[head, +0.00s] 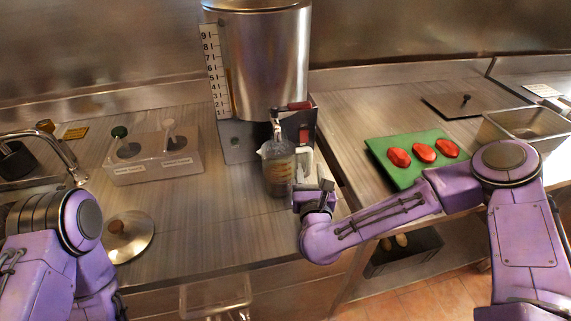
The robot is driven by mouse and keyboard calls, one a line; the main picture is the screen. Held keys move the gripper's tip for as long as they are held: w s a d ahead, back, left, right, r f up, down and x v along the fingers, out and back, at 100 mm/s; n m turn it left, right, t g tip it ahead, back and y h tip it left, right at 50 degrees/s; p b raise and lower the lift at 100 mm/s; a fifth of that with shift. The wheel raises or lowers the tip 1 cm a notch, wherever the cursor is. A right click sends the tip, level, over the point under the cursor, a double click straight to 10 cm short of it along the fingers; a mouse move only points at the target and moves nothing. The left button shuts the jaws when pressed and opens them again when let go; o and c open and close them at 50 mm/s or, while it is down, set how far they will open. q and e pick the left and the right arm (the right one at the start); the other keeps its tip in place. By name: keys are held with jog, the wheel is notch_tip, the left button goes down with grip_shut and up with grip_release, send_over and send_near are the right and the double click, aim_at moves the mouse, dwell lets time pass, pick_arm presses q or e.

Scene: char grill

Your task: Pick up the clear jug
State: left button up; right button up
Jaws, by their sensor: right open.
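The clear jug (278,169) stands upright on the counter below the spout of a metal dispenser. It has a pale handle (304,160) on its right side and markings on its wall. My right gripper (312,183) is open, just to the right of the jug near the handle and the counter's front. I cannot tell whether a finger touches the handle. My left arm shows at the lower left, but its gripper is out of view.
The metal dispenser (266,65) stands behind the jug. A labelled holder (153,163) and a round lid (128,237) are to the left. A green board (403,172) with red pieces (424,152) and a metal pan (515,122) are to the right.

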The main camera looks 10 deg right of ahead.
aim_at(310, 163)
jog(key=w, duration=0.1)
jog(key=w+p, duration=0.1)
jog(key=w, duration=0.1)
jog(key=shift+w+d+r, duration=0.1)
jog(key=shift+w+d, duration=0.15)
jog(key=shift+d, duration=0.1)
jog(key=shift+w+d+p, duration=0.2)
jog(key=shift+w+p, duration=0.1)
jog(key=shift+w, duration=0.05)
grip_shut()
pick_arm(q)
notch_tip(310, 163, up, 2)
jog(key=shift+r, duration=0.25)
